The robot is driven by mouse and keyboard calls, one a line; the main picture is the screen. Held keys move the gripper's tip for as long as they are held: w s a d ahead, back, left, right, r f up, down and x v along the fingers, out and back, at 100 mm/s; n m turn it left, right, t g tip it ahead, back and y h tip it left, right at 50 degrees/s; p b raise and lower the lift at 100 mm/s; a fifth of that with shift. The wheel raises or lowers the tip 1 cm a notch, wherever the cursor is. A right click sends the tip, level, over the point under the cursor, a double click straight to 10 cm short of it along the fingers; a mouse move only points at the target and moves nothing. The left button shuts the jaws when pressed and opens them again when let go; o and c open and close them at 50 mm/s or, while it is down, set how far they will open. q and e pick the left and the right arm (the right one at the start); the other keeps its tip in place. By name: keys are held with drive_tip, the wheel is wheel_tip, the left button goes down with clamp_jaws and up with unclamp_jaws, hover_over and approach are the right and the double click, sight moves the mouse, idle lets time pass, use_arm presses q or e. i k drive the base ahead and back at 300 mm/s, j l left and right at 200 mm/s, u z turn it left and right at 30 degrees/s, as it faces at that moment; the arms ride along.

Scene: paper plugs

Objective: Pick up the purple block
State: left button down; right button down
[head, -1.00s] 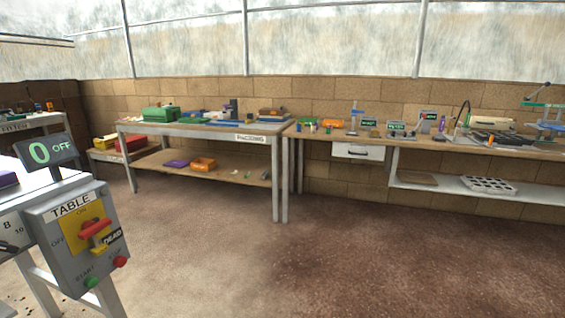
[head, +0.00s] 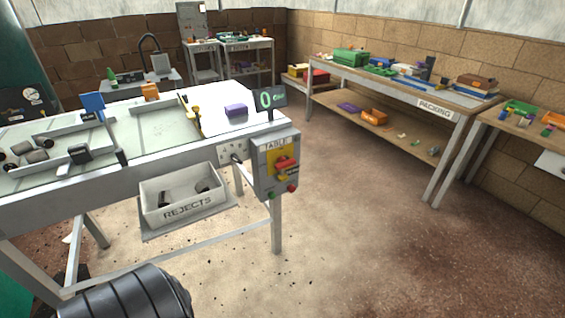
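A purple block (head: 236,110) lies on the right end of the white-topped table (head: 215,124) at the left, just left of the green counter display. Nothing covers it from this view. Neither of my grippers shows in the head view. A dark ribbed part, probably of my own arm, shows at the bottom left, well short of the table.
A control box (head: 276,165) with a red switch hangs on the table's right corner, below the display (head: 271,98). A rejects bin (head: 181,201) hangs under the table. A packing bench (head: 400,90) stands at the right. The floor (head: 350,230) between is clear.

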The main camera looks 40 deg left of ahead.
sight(232, 111)
drive_tip(key=u, duration=1.7)
